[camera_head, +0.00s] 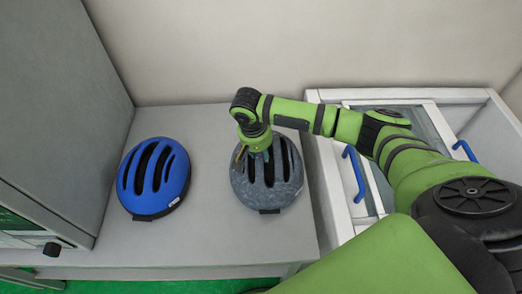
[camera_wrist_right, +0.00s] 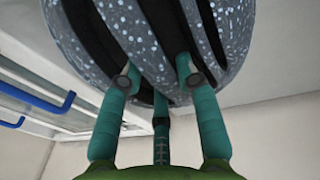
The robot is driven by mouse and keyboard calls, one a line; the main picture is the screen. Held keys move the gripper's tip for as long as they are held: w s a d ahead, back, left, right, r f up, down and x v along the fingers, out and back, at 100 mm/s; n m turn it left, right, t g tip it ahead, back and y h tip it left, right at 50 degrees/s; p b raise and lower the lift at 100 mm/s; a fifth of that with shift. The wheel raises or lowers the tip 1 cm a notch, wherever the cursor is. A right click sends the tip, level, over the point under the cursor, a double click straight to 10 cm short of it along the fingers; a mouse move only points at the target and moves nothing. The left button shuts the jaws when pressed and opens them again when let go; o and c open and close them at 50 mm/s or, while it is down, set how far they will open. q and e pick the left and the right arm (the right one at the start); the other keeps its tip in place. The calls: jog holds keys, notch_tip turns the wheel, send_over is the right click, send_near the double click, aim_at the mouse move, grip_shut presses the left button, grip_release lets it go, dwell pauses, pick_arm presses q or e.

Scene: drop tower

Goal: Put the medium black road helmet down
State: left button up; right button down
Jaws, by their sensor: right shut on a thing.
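A speckled grey helmet (camera_head: 266,190) with black vents is at the right part of the light grey table. No plainly black helmet shows; this one is dark grey with pale specks. My right gripper (camera_head: 254,152) is at its far upper side, with its fingers shut on it at the vents. In the right wrist view the helmet (camera_wrist_right: 200,40) fills the top and the three green fingers (camera_wrist_right: 160,85) reach into its vents. I cannot tell whether its underside touches the table. My left gripper is not in view.
A blue helmet (camera_head: 157,178) sits on the table (camera_head: 215,235) to the left, apart from the grey one. A tall grey cabinet (camera_head: 65,100) stands at the left. A white unit with blue handles (camera_head: 353,172) stands at the right. Bare table lies between the helmets.

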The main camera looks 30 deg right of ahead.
jog(key=shift+f, duration=0.25)
jog(key=c, duration=0.9)
grip_release()
jog(key=r, duration=0.4)
jog(key=a+r+b, duration=0.1)
jog(key=r, duration=0.3)
jog(key=a+r+b, duration=0.1)
jog(key=r, duration=0.3)
jog(key=shift+s+a, duration=0.1)
jog(key=shift+s, duration=0.05)
